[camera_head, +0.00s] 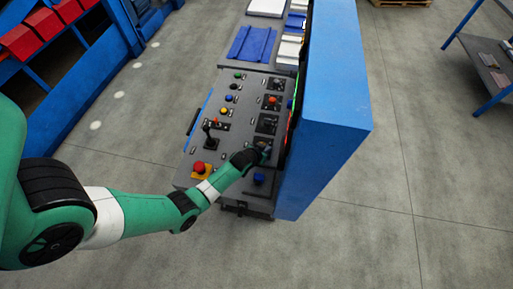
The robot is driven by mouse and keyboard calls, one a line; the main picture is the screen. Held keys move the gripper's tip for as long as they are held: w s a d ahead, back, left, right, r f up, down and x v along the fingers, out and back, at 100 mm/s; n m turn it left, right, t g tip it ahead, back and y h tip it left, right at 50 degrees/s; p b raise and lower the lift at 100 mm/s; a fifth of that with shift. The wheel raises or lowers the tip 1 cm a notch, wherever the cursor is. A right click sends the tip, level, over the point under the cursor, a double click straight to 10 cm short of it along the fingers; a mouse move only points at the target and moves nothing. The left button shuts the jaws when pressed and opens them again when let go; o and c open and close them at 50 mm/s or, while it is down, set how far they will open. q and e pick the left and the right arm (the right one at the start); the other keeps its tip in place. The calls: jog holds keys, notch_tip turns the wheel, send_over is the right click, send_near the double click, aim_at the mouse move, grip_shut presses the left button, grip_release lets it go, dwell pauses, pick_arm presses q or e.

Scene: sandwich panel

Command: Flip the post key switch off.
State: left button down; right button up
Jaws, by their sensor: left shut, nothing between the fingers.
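The grey control panel (232,143) stands in the middle of the view, with several buttons and switches on its sloped top. My left arm reaches in from the left, and my left gripper (262,145) is shut at the right column of the panel, over a dark square plate. It hides most of the control under it, and I cannot tell whether it touches it. Another dark switch plate (267,123) lies just above the gripper. The labels are too small to read, so I cannot tell which control is the post key switch. My right gripper is out of view.
A tall blue cabinet (335,110) rises along the panel's right side. A black joystick (209,132), a red mushroom button (199,167) on yellow and a blue knob (259,178) stand near the gripper. Blue shelving with red bins (43,27) is at upper left.

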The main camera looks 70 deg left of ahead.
pick_arm(q)
jog(key=shift+s+a, duration=0.25)
jog(key=shift+a, duration=0.25)
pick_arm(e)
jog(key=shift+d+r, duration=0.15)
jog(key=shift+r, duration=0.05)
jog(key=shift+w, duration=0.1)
pick_arm(q)
jog(key=d, duration=0.1)
jog(key=s+d+p, duration=0.2)
jog(key=shift+d+r, duration=0.15)
jog(key=shift+d, duration=0.2)
jog(key=s+d+r+p, duration=0.2)
jog(key=d+r+p, duration=0.1)
jog(key=d+r, duration=0.3)
jog(key=shift+s+d+r, duration=0.2)
jog(key=shift+s+d, duration=0.1)
jog(key=shift+d, duration=0.15)
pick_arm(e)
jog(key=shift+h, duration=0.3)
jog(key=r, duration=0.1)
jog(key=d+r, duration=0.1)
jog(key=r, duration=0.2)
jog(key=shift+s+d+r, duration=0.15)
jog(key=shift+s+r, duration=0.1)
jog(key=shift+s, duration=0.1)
